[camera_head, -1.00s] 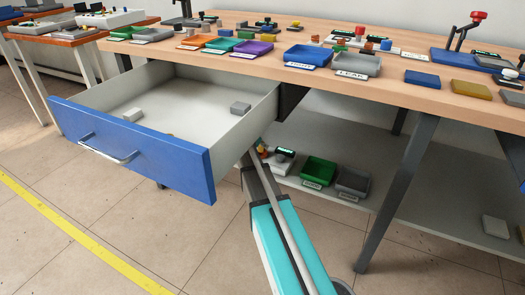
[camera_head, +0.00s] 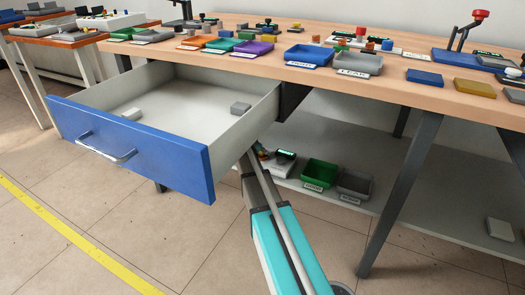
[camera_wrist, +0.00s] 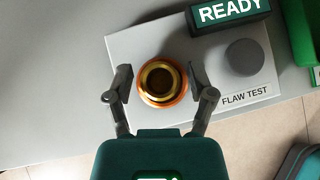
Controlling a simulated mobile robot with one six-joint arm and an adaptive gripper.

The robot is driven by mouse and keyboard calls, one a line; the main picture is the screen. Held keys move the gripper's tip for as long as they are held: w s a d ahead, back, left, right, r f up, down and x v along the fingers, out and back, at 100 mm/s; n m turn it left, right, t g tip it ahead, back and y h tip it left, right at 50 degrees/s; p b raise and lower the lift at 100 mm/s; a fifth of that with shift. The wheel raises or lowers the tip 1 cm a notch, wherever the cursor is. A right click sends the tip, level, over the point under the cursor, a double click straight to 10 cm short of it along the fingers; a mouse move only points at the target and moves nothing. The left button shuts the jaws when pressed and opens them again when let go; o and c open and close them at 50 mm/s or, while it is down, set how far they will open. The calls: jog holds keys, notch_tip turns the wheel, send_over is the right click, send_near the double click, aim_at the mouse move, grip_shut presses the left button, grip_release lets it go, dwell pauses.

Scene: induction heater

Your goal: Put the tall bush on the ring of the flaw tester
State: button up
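In the wrist view the flaw tester (camera_wrist: 125,45) is a light grey box marked FLAW TEST, with a lit READY display (camera_wrist: 233,12) and a dark round knob (camera_wrist: 245,57). On it is an orange ring (camera_wrist: 163,101), with the brass-coloured bush (camera_wrist: 161,66) and its dark bore seen end-on within the ring's outline. The bush's height and exact seating cannot be told from above. My gripper (camera_wrist: 161,76) is open, one finger on each side of the bush, with gaps showing. In the head view the tester (camera_head: 279,168) stands on the lower shelf; my arm partly hides it.
Green (camera_head: 319,174) and grey (camera_head: 354,186) bins stand right of the tester. The tabletop (camera_head: 400,88) above holds trays and small parts.

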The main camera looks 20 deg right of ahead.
jog(key=shift+r, duration=0.15)
dwell(0.3)
jog(key=shift+p+v, duration=2.8)
jog(key=shift+v, duration=0.95)
jog(key=s+a+f+m+g+y, duration=0.2)
jog(key=s+a+m+y, duration=0.2)
jog(key=s+a+m, duration=0.5)
jog(key=s+a+f+m+g+y, duration=0.1)
jog(key=s+a+f+m+y, duration=0.2)
jog(key=s+a+m, duration=0.5)
jog(key=shift+s+a+f+m+g+y, duration=0.25)
jog(key=shift+s+a+m+g+y, duration=0.25)
jog(key=shift+s+m, duration=2.75)
jog(key=shift+s+d+n, duration=0.1)
jog(key=shift+s+n, duration=0.05)
jog(key=shift+n, duration=0.1)
